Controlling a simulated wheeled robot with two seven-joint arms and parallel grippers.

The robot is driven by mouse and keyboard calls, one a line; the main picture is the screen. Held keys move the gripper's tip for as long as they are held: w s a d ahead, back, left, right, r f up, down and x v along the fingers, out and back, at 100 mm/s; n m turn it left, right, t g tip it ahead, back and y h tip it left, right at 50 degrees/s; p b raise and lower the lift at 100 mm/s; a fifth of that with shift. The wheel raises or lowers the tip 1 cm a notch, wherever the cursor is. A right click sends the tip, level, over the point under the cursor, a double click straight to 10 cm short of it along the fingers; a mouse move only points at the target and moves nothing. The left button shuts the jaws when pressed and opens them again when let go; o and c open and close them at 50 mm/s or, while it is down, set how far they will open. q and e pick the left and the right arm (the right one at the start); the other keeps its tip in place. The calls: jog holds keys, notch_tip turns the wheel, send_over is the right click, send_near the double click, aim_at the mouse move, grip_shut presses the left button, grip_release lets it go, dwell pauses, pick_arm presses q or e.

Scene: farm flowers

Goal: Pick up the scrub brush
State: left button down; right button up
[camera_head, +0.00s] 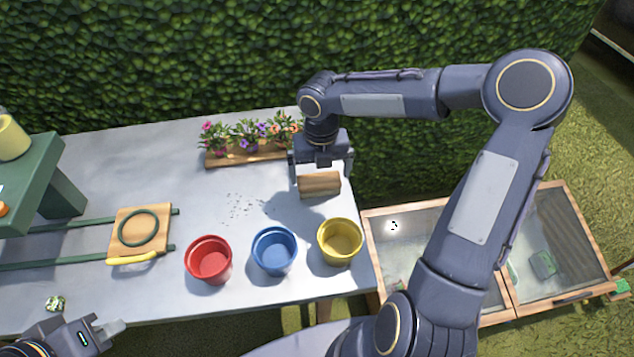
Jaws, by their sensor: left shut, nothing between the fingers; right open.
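A brown wooden block-like object (320,186), which looks like the scrub brush, is at the right end of the grey table, just behind the yellow pot. My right gripper (321,171) is directly above and behind it, pointing down, with its jaws open. The fingers look close to the ends of the brush, but I cannot tell whether they touch it. Any bristles are hidden. My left gripper (116,328) is shut and empty at the bottom left, near the table's front edge.
Red (208,260), blue (274,250) and yellow (340,241) pots stand along the front. A flower planter (246,157) is at the back. A wooden board (140,232) with a green ring lies left. A glass-topped wooden frame (563,245) stands beyond the table's right edge.

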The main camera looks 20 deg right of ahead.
aim_at(319, 178)
jog(key=f, duration=0.2)
jog(key=w+f, duration=0.1)
jog(key=shift+d+f, duration=0.1)
jog(key=shift+f, duration=0.9)
jog(key=shift+c, duration=0.4)
jog(key=c, duration=0.6)
jog(key=shift+o, duration=0.2)
jog(key=shift+r, duration=0.15)
